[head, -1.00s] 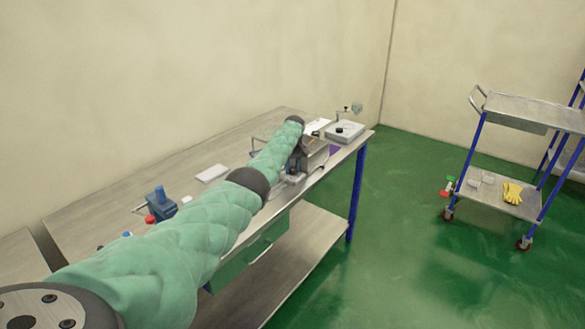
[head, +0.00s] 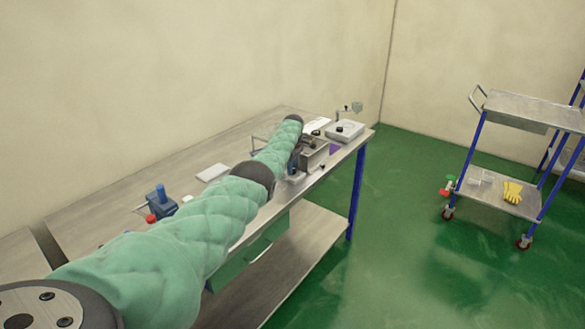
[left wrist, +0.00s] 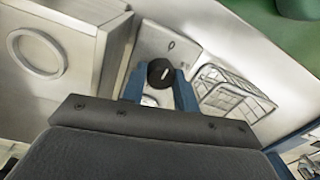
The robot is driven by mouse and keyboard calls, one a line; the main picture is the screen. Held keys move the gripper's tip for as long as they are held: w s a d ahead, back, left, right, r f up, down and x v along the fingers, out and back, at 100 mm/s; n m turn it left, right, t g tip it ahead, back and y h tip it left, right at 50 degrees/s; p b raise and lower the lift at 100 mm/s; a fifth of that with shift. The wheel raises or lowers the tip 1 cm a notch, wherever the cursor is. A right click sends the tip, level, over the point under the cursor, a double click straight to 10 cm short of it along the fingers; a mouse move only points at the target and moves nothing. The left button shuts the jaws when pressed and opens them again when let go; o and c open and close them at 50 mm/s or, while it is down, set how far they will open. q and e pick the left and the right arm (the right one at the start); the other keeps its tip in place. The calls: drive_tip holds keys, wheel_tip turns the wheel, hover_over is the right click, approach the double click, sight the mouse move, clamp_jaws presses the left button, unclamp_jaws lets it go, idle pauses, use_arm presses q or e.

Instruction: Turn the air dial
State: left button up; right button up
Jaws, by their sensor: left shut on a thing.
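The air dial, a round black knob with a pale mark (left wrist: 161,73), sits on a light panel in the left wrist view. My left gripper (left wrist: 160,85) has a blue finger on each side of the dial and is shut on it. In the head view my left gripper (head: 292,168) is small and partly hidden by my green-sleeved arm, beside a metal box (head: 315,157) on the workbench; the dial cannot be made out there. My right gripper is not in view.
The workbench (head: 100,208) holds a blue device with a red part (head: 160,202), a white block (head: 213,172) and a flat pale device with a black knob (head: 345,131) at its far end. A cart (head: 520,108) stands at right. Green floor between them is clear.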

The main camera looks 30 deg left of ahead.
use_arm(q)
drive_tip(key=shift+w+r+n, duration=0.1)
drive_tip(key=shift+r+n, duration=0.15)
drive_tip(key=shift+n, duration=0.05)
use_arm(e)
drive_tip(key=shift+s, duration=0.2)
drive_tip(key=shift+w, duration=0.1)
use_arm(q)
drive_tip(key=shift+a, duration=0.1)
drive_tip(key=o, duration=1)
drive_tip(key=shift+f, duration=0.1)
drive_tip(key=shift+r, duration=0.3)
wheel_tip(320, 180, up, 2)
drive_tip(key=shift+r+b, duration=0.1)
drive_tip(key=shift+b, duration=0.2)
wheel_tip(320, 180, up, 4)
drive_tip(key=shift+w+f+b, duration=0.15)
drive_tip(key=shift+f+b, duration=0.1)
drive_tip(key=shift+b, duration=0.35)
drive_tip(key=shift+r, duration=0.75)
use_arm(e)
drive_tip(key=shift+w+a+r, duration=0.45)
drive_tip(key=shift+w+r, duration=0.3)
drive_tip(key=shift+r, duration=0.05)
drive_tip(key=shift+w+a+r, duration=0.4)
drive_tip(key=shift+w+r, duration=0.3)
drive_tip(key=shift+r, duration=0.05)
